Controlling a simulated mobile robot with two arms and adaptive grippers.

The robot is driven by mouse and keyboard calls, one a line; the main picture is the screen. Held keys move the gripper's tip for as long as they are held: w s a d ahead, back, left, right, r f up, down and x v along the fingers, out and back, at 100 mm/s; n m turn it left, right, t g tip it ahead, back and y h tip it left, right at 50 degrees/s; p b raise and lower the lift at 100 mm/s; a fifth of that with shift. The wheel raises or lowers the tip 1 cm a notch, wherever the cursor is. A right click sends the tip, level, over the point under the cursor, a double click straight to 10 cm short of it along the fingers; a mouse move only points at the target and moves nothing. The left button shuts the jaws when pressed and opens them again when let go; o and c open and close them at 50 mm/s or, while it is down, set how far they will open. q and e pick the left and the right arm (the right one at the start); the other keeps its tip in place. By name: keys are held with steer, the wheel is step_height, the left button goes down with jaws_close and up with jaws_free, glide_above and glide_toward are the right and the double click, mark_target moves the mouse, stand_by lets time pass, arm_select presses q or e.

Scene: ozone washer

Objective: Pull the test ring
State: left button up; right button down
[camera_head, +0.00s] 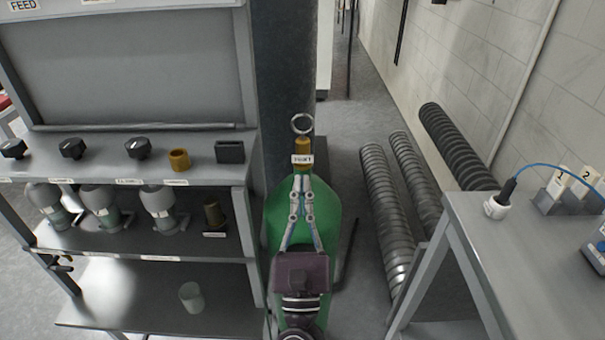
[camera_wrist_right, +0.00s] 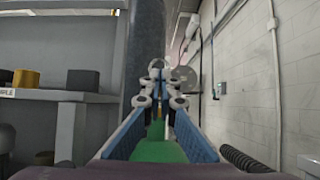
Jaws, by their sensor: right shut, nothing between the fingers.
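The test ring (camera_head: 302,124) is a grey metal ring standing upright on top of a brass fitting (camera_head: 303,146) with a small white label. The fitting sits at the neck of a green tank (camera_head: 328,205). My right gripper (camera_head: 302,180) is in front of the tank, its fingertips together just below the label in the picture. It is shut and empty, and the ring stands beyond the tips. In the right wrist view the gripper (camera_wrist_right: 160,80) points ahead, its blue-sided fingers largely hiding the fitting. My left gripper is not in view.
A grey shelf unit (camera_head: 150,278) with knobs and several pump-like fittings stands close on the left. A dark column (camera_head: 287,75) rises behind the tank. Ribbed hoses (camera_head: 385,215) lie on the floor to the right. A grey table (camera_head: 520,270) stands at the right.

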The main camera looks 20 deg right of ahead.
steer(key=a+f+n+g+y, duration=0.4)
steer(key=a+n+y, duration=0.5)
steer(key=n+y, duration=0.8)
steer(key=s+f+n+g+h, duration=0.1)
steer(key=s+f+n+g, duration=0.15)
steer(key=f+n, duration=0.4)
steer(key=s+f+n+g+h, duration=0.1)
steer(key=s+f+n+g, duration=0.1)
steer(key=f+n+g, duration=0.35)
steer(key=s+d+f+n+g+h, duration=0.8)
steer(key=s+d+f+n, duration=0.4)
steer(key=s+d+f, duration=0.6)
steer(key=s+a+f+g, duration=0.1)
steer(key=s+f+g, duration=0.15)
steer(key=f, duration=2.15)
steer(key=s+d+f, duration=0.2)
steer(key=s+f, duration=1.3)
steer(key=s, duration=0.2)
steer(key=shift+s+d+f+n+p, duration=0.3)
steer(key=shift+s+d+p, duration=0.05)
steer(key=shift+s, duration=0.05)
